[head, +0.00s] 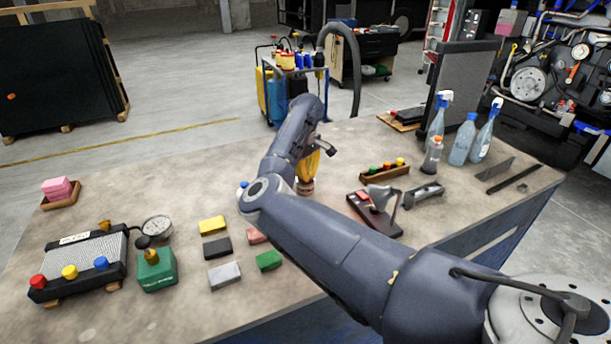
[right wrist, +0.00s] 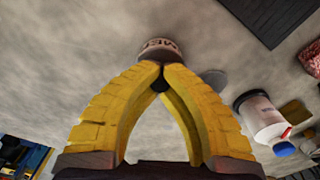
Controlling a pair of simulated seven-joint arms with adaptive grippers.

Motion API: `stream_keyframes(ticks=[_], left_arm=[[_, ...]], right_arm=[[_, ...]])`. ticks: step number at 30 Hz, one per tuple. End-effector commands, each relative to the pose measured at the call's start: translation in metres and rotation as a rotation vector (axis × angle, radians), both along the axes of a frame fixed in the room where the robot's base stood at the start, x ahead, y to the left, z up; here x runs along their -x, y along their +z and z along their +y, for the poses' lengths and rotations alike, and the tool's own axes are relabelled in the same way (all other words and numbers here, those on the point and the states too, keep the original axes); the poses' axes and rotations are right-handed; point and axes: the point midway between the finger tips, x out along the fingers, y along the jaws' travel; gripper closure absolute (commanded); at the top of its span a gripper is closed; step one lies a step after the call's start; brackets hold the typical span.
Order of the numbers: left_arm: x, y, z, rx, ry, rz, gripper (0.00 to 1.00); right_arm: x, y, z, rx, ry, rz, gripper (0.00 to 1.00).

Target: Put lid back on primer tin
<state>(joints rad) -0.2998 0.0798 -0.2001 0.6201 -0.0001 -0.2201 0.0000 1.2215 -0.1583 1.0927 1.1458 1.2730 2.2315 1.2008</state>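My right gripper (right wrist: 160,70) has yellow fingers that come together at their tips in the right wrist view. In the head view the right gripper (head: 308,172) points down at the table's middle, partly behind my arm. A small round tin-like thing (right wrist: 158,47) with a pale lettered label is right at the fingertips. It also shows under the gripper in the head view (head: 305,189). I cannot tell whether the fingers touch it. A flat grey disc shape (right wrist: 216,78) beside it may be a lid or a shadow. A white cylinder (right wrist: 262,117) lies farther right. My left gripper is out of view.
Coloured blocks (head: 213,225), a green container (head: 157,271) and a grey-black unit with coloured caps (head: 85,257) stand at the left. A wooden rack (head: 385,173), a metal holder (head: 424,194) and spray bottles (head: 483,137) stand at the right.

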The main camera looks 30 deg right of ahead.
Motion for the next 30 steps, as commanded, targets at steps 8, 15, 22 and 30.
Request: stream_keyframes(ticks=[8, 15, 22, 30], left_arm=[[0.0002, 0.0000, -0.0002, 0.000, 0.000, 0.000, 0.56], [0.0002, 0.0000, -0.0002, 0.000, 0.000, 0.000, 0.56], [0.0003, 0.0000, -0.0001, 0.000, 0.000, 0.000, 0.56], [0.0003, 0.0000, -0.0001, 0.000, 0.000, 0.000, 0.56]], right_arm=[[0.0001, -0.0004, -0.0001, 0.000, 0.000, 0.000, 1.00], [0.0000, -0.0003, -0.0001, 0.000, 0.000, 0.000, 0.85], [0.0000, -0.0003, -0.0001, 0.000, 0.000, 0.000, 0.69], [0.0000, -0.0004, -0.0001, 0.000, 0.000, 0.000, 0.43]])
